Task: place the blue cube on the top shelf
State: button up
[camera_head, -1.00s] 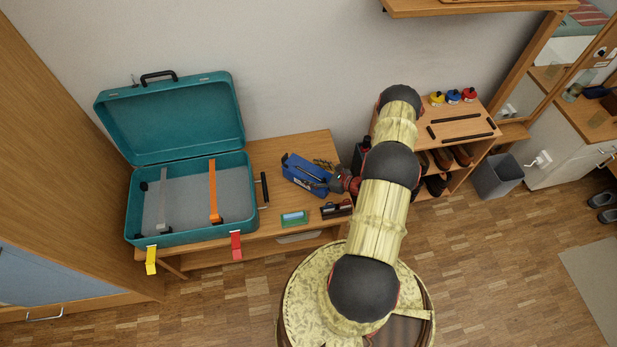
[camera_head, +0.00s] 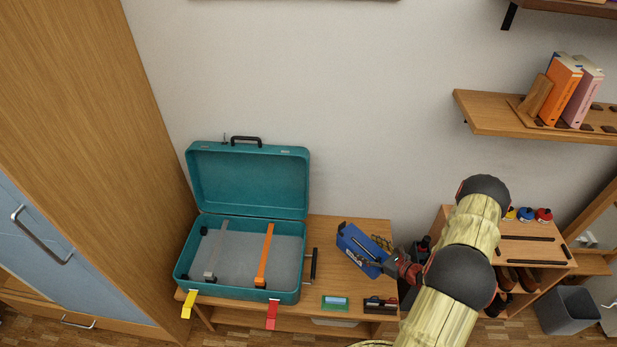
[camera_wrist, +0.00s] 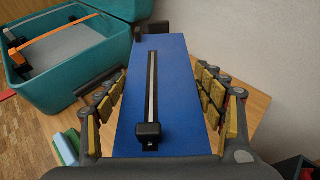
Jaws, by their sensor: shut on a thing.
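The blue cube appears as a blue box (camera_head: 352,243) with a black and silver slider on its face. In the head view it is tilted at the right part of the wooden table. My gripper (camera_head: 378,264) is shut on it from the right. In the wrist view the blue box (camera_wrist: 175,75) fills the middle between the fingers of my gripper (camera_wrist: 165,95). I cannot tell whether the box touches the table. A shelf with books (camera_head: 485,112) is on the wall at right, and a higher shelf (camera_head: 570,6) shows at the top right edge, mostly cut off.
An open teal suitcase (camera_head: 250,180) stands on the table (camera_head: 350,225), left of the box. A green item (camera_head: 335,303) and a dark tray (camera_head: 380,305) lie near the table's front edge. A low rack (camera_head: 520,250) stands at right beside a grey bin (camera_head: 568,310).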

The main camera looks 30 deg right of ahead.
aim_at(368, 249)
notch_tip(368, 249, up, 7)
jog(key=p, duration=0.3)
jog(key=shift+f, duration=0.15)
jog(key=shift+s+r, duration=0.1)
jog(key=shift+r, duration=0.15)
jog(key=shift+s+a+f+m+h, duration=0.1)
jog(key=shift+s+f+m+h, duration=0.25)
jog(key=shift+m+h, duration=0.15)
jog(key=w+a+r+n+y+b, duration=0.1)
jog(key=w+a+r, duration=0.35)
jog(key=a, duration=0.55)
jog(key=w+a+r+n+g+y+b, duration=0.1)
jog(key=w+a+r+n+y, duration=0.15)
jog(key=a+r, duration=0.6)
jog(key=w+a+r+y+b, duration=0.1)
jog(key=w+a+r, duration=0.25)
jog(key=a, duration=0.95)
jog(key=w+r+m+h, duration=0.1)
jog(key=w+r, duration=0.3)
jog(key=r, duration=0.9)
jog(key=shift+r+m+t+h, duration=0.15)
jog(key=shift+m+t+h, duration=0.25)
jog(key=shift+h, duration=0.35)
